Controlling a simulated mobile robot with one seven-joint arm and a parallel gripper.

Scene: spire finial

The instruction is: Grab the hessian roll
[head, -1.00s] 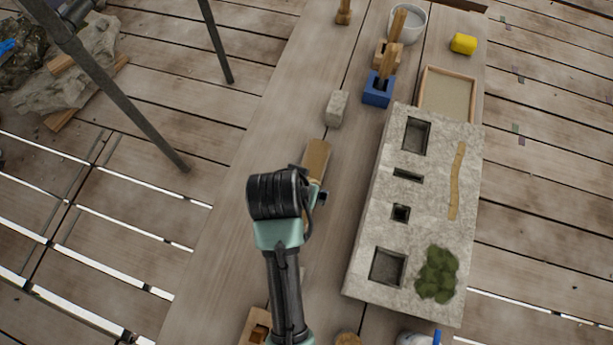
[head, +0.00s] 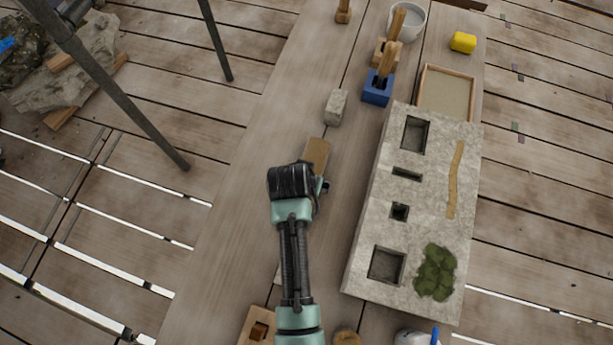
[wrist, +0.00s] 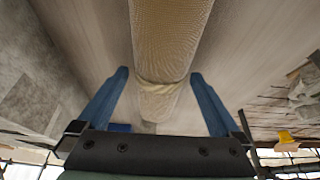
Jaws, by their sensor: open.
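The hessian roll (head: 317,153) is a tan cylinder lying on the plank table, partly hidden behind my arm in the head view. In the wrist view the roll (wrist: 168,45) runs down the middle, with a pale band around it near its lower visible part. My gripper (wrist: 160,85) is open, with one blue finger on each side of the roll and a visible gap on both sides. The fingertips are level with the band in the picture. In the head view the fingers are hidden by my wrist.
A stone block with square recesses (head: 376,215) stands to the right. A small grey stone (head: 336,107) lies just beyond the roll. A blue holder (head: 377,91), a white bucket (head: 419,24) and a yellow object (head: 463,42) are farther back. The table's left side is clear.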

